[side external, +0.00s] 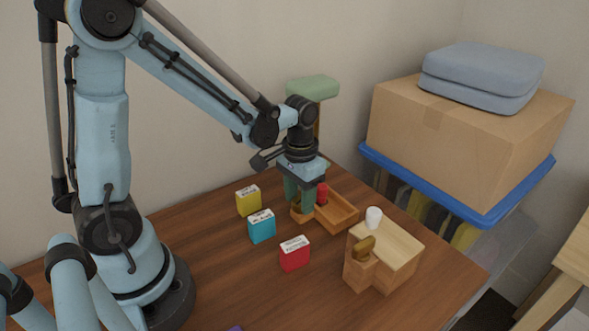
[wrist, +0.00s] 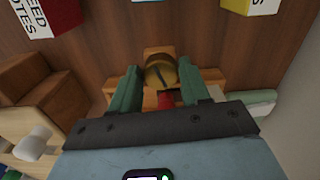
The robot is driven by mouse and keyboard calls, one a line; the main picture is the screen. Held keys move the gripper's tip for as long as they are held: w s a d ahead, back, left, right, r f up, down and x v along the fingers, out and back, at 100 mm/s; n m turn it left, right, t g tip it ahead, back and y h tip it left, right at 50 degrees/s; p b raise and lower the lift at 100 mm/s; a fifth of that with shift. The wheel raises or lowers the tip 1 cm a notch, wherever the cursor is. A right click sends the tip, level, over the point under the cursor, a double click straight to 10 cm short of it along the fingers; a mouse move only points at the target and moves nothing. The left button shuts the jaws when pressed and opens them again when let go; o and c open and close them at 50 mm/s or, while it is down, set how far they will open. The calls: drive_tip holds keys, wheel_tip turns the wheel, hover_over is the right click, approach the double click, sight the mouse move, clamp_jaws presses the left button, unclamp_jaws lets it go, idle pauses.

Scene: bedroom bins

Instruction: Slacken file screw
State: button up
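A round brass screw (wrist: 161,72) with a slot across its face sits on a small wooden block at the near end of a wooden tray (side external: 337,216). It is partly hidden by my fingers in the side view (side external: 297,206). My gripper (side external: 300,203) points down over it. In the wrist view my gripper (wrist: 160,70) has its two green fingers apart, one on each side of the screw, with narrow gaps showing.
A red cylinder (side external: 322,193) stands in the tray close behind the fingers. Yellow (side external: 248,201), blue (side external: 261,225) and red (side external: 294,253) small boxes stand to the left. A white knob (side external: 374,216) tops the wooden box. A green-topped stand (side external: 313,88) is behind.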

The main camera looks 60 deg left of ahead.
sight(299, 201)
drive_tip(key=o, duration=0.3)
drive_tip(key=shift+r, duration=6.05)
